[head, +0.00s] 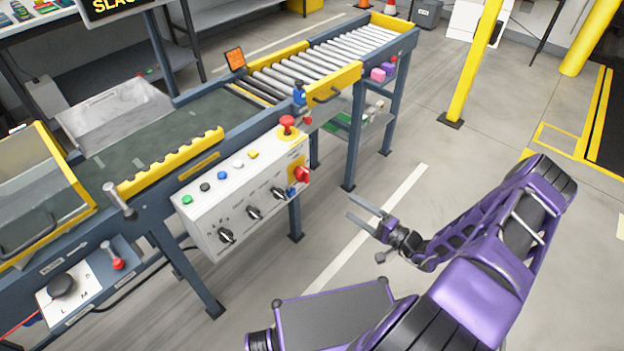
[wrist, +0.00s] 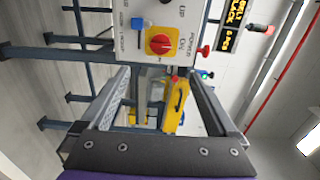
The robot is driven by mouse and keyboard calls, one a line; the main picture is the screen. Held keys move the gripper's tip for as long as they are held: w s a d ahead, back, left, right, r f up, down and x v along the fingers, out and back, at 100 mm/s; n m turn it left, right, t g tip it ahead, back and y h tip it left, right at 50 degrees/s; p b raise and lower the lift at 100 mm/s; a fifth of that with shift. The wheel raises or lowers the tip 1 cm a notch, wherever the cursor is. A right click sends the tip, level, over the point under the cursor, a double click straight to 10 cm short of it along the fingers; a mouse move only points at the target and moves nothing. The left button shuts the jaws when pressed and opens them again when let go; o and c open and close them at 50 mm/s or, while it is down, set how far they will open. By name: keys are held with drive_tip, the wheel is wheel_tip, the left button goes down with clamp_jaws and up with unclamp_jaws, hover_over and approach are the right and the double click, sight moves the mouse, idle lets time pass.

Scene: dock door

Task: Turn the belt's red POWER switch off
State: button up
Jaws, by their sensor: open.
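The red POWER switch (head: 301,174) is a rotary knob on a yellow plate at the right end of the white control panel (head: 240,200). In the wrist view the switch (wrist: 160,44) shows face-on, just beyond the fingertips, with the word POWER beside it. Its exact setting is too small to read. My gripper (head: 349,206) is open and empty, to the right of the panel and apart from it, its fingers pointing toward the switch side. In the wrist view the open fingers of my gripper (wrist: 156,72) frame the space below the switch.
A red mushroom button (head: 287,122) stands on the panel's top edge. A small blue part (head: 291,191) sits beside the switch, and black knobs (head: 253,212) line the panel front. The roller conveyor (head: 320,65) is behind. Floor around my gripper is clear; a yellow post (head: 473,60) stands farther back.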

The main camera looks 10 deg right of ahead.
sight(308, 178)
drive_tip(key=b+x, duration=0.1)
drive_tip(key=x, duration=1.6)
drive_tip(key=shift+w+a, duration=0.1)
drive_tip(key=shift+w, duration=0.05)
drive_tip(key=c, duration=1.4)
